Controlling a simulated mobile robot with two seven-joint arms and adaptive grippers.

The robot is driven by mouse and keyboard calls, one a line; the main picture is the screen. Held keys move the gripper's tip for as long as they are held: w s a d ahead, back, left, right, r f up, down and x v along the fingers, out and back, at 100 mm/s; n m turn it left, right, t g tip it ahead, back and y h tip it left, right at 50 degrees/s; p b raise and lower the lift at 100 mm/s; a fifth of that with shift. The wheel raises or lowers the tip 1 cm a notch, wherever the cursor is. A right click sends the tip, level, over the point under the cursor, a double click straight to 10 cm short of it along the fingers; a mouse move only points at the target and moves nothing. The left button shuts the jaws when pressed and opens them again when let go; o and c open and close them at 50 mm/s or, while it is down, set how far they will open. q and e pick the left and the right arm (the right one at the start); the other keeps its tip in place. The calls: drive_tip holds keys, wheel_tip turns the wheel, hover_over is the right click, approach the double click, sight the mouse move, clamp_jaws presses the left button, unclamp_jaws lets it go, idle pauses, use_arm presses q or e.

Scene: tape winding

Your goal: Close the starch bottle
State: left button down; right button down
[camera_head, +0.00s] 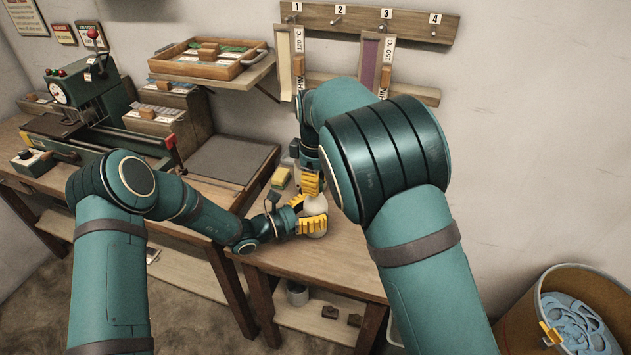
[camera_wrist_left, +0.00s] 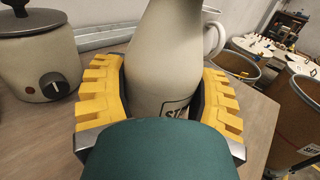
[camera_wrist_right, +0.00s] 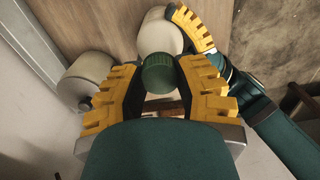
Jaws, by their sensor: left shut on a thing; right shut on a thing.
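The starch bottle (camera_head: 315,208) is white and stands on the wooden table, mostly hidden by my grippers in the head view. My left gripper (camera_head: 314,224) is shut around its body. In the left wrist view the bottle (camera_wrist_left: 166,62) rises between the yellow fingers, with part of its label showing and its top out of frame. My right gripper (camera_head: 312,184) is above the bottle, shut on the dark green cap (camera_wrist_right: 160,73). In the right wrist view the cap is at the bottle's neck (camera_wrist_right: 160,35). I cannot tell whether it is seated.
A white cooker (camera_wrist_left: 40,55) with a dark lid stands beside the bottle. A white mug (camera_wrist_left: 213,38) is behind it. A barrel (camera_head: 570,310) with blue material stands at the lower right. The front of the table is clear.

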drive_tip(key=m, duration=0.4)
drive_tip(key=shift+m, duration=0.4)
drive_tip(key=m, duration=1.2)
drive_tip(key=c, duration=0.7)
unclamp_jaws()
wheel_tip(320, 180, up, 12)
drive_tip(key=shift+f, duration=0.1)
